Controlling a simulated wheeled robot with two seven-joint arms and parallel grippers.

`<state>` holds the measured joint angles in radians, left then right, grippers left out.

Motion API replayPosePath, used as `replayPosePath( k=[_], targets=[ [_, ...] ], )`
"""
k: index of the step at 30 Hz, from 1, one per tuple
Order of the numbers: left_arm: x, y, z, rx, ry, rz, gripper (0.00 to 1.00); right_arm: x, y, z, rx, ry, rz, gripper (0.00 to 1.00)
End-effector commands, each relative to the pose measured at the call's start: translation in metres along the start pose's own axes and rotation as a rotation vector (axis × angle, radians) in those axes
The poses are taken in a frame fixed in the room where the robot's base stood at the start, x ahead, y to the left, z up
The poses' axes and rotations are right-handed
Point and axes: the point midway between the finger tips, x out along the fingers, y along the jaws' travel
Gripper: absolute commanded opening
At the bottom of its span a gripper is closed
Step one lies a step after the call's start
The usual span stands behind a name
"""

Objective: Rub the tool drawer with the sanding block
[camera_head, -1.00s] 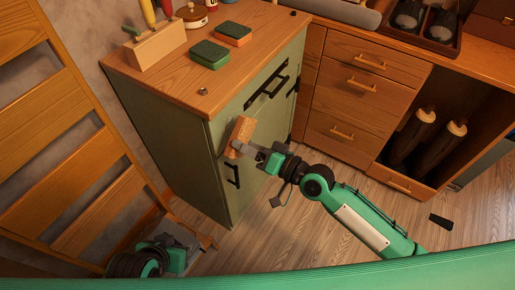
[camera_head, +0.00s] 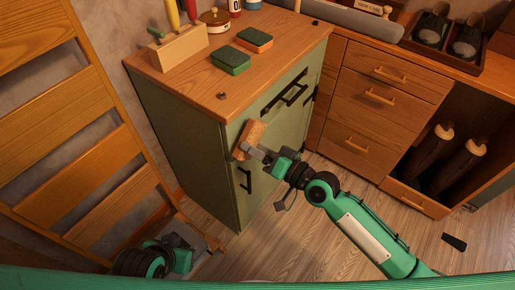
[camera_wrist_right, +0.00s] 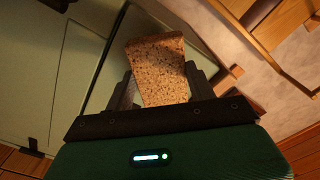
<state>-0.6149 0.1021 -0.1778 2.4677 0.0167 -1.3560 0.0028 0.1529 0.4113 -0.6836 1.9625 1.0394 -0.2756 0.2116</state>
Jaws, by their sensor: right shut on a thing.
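The sanding block (camera_head: 251,138) is a brown speckled block, held tilted in front of the green cabinet (camera_head: 185,140). My right gripper (camera_head: 262,153) is shut on it. In the right wrist view the sanding block (camera_wrist_right: 158,62) sits between both fingers of the right gripper (camera_wrist_right: 160,88). The green drawer front (camera_head: 268,112) with a black handle (camera_head: 288,94) is at the cabinet's top; the block is at its lower left. I cannot tell whether they touch. My left gripper (camera_head: 186,240) is low at the left, near the floor; its fingers are unclear.
A wooden ladder-like frame (camera_head: 90,165) stands at the left. Wooden drawers (camera_head: 365,115) stand at the right. Floor in front is mostly clear.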

Motion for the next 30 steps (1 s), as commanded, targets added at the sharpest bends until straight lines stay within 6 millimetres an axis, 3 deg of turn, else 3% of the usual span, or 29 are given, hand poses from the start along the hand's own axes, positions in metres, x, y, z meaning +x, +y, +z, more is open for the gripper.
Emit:
replayPosePath(
  k=[30],
  targets=[
    [-0.001, 0.0, 0.0, 0.001, -0.001, 0.001, 0.36, 0.018, 0.001, -0.001, 0.0, 0.0, 0.0, 0.37]
  ],
)
